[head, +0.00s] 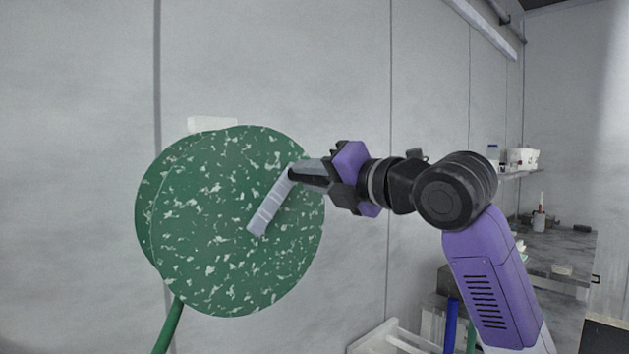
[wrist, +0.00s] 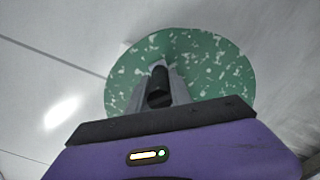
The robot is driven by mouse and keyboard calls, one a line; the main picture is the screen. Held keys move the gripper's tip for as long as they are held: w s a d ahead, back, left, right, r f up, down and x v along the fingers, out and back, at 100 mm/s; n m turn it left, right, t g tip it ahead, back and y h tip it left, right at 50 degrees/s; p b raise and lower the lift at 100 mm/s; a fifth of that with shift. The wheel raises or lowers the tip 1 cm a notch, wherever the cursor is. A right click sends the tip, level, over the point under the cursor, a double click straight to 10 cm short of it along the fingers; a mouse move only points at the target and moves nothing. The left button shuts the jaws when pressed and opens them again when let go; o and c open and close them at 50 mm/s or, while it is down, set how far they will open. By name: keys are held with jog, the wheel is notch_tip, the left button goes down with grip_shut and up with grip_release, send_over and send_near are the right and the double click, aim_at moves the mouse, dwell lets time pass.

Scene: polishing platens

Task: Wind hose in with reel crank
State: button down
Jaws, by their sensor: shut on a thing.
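The hose reel (head: 200,240) is a green, white-speckled pair of discs on the wall at the left in the head view. Its pale grey crank (head: 266,208) slants across the front disc, from near the centre up to the right. My gripper (head: 296,174) comes in from the right and is shut at the crank's upper outer end. The grip itself is mostly hidden by the fingers. A green hose (head: 172,325) hangs down from the reel's lower left. In the wrist view the reel (wrist: 222,75) lies beyond my gripper (wrist: 160,90), where a dark piece shows between the fingers.
The grey panelled wall (head: 340,60) stands behind the reel. A white frame (head: 385,340) is low at the centre right. A counter (head: 555,250) and a shelf (head: 518,174) with small items stand at the far right. Space left of the reel is clear.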

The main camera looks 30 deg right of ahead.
jog(key=shift+a, duration=0.2)
jog(key=c, duration=1.2)
grip_release()
jog(key=shift+o, duration=0.2)
jog(key=shift+d, duration=0.1)
jog(key=shift+s+d, duration=0.1)
jog(key=shift+s, duration=0.15)
jog(key=v, duration=0.7)
jog(key=shift+s, duration=0.15)
